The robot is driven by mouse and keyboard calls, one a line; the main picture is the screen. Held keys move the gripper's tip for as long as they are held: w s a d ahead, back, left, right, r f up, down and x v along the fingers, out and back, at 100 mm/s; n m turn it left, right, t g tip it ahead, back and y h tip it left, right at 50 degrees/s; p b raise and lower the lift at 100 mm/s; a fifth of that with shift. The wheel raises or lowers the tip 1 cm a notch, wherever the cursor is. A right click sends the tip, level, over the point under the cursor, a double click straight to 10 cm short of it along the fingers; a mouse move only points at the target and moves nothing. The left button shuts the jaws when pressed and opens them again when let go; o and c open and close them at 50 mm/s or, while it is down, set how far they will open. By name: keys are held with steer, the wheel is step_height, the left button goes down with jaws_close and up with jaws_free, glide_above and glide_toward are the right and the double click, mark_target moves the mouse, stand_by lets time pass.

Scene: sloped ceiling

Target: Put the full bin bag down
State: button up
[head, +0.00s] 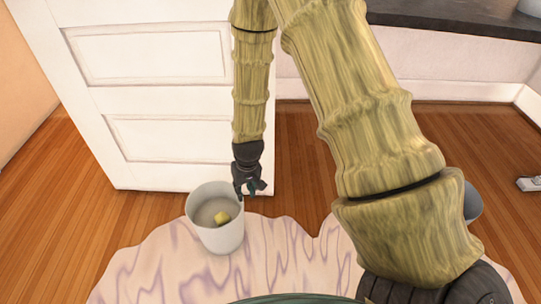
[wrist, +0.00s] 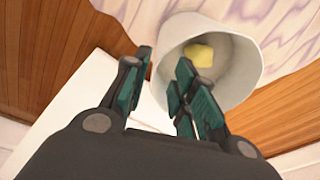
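No full bin bag can be made out in either view. A pale grey-white bin (head: 222,238) stands upright on the patterned rug, with a small yellow block-like thing (head: 222,217) inside. The bin (wrist: 245,85) and the yellow thing (wrist: 199,54) also show in the wrist view. My gripper (head: 250,192) hangs pointing down at the bin's back right rim. In the wrist view my gripper (wrist: 165,82) has its fingers apart, with nothing seen held. The near rim of the bin shows behind and between the fingers; I cannot tell whether they touch it.
A white panelled door (head: 150,100) stands right behind the bin. The wavy-edged rug (head: 160,270) lies on a wooden floor (head: 295,160). A dark counter (head: 450,18) runs along the back right. A small grey-white object (head: 528,184) lies on the floor at far right.

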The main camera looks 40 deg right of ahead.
steer(key=s+a+f, duration=0.2)
steer(key=s+f, duration=0.3)
steer(key=s, duration=0.5)
steer(key=s+a+f+n+g, duration=0.1)
steer(key=s+f, duration=0.4)
steer(key=s, duration=0.5)
steer(key=s+a+f, duration=0.3)
steer(key=s+f, duration=0.2)
steer(key=s, duration=0.5)
steer(key=shift+f+n+g, duration=0.2)
steer(key=shift+n+g, duration=0.2)
